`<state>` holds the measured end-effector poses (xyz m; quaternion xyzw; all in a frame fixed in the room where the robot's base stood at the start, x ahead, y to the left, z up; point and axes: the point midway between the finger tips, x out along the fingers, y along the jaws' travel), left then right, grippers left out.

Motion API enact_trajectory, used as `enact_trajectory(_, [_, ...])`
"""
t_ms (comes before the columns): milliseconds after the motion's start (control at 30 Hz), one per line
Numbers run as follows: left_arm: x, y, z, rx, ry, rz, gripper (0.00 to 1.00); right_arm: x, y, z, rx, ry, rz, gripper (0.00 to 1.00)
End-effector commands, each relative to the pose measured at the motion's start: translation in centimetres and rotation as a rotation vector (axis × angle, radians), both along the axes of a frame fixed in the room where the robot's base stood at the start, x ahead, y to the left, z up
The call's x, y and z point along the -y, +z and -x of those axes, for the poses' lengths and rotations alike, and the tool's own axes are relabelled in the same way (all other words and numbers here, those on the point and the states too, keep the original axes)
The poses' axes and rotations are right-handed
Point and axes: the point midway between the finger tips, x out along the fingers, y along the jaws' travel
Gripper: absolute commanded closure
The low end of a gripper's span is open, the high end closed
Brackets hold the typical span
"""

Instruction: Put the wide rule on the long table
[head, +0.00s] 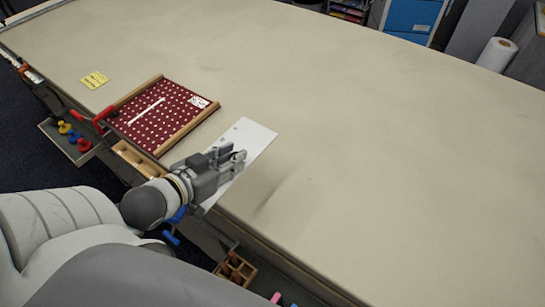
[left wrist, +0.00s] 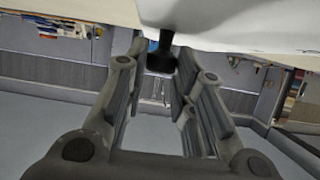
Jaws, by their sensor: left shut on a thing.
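The wide rule appears to be the flat pale grey-white plate (head: 254,137) at the near edge of the long table (head: 350,110). It reaches from over the tabletop back under my left gripper (head: 236,158), which hides part of it. My left gripper is shut on the wide rule. I cannot tell whether the rule touches the cloth. In the left wrist view, a dark knob on a stem (left wrist: 161,60) shows between the fingers, below a pale surface. My right gripper is not in view.
A dark red dotted board (head: 165,104) with wooden rails lies left of the rule, and a yellow note (head: 94,79) beyond it. Trays with coloured knobs (head: 71,136) and a wooden divided box (head: 236,267) hang along the near edge. The table's middle and right are clear.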

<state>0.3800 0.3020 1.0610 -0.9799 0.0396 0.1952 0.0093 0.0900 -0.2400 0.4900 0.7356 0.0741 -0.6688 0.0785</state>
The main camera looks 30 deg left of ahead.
Motion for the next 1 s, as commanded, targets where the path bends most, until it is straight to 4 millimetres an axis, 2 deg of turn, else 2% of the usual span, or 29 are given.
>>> enact_trajectory(33, [0.0,-0.6,-0.6,0.007,-0.003,-0.002,1.00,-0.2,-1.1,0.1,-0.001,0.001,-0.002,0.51])
enact_trajectory(133, [0.1,-1.3,-1.9,0.009,-0.003,-0.002,1.00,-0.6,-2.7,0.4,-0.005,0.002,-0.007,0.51])
enact_trajectory(200, [0.0,-1.0,-3.0,0.007,-0.001,-0.001,1.00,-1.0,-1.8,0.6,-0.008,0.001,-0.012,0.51])
enact_trajectory(333, [0.1,-1.8,-5.0,0.006,0.000,0.000,1.00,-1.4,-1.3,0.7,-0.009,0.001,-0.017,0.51])
enact_trajectory(567, [0.2,-3.5,-8.9,0.006,0.000,0.000,1.00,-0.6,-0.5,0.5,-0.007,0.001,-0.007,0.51])
enact_trajectory(800, [0.2,-7.4,-11.8,0.003,0.001,0.000,1.00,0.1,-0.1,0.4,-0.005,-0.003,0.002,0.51])
enact_trajectory(1000, [0.2,-8.9,-13.0,0.004,0.000,0.000,1.00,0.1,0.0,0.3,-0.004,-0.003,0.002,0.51])
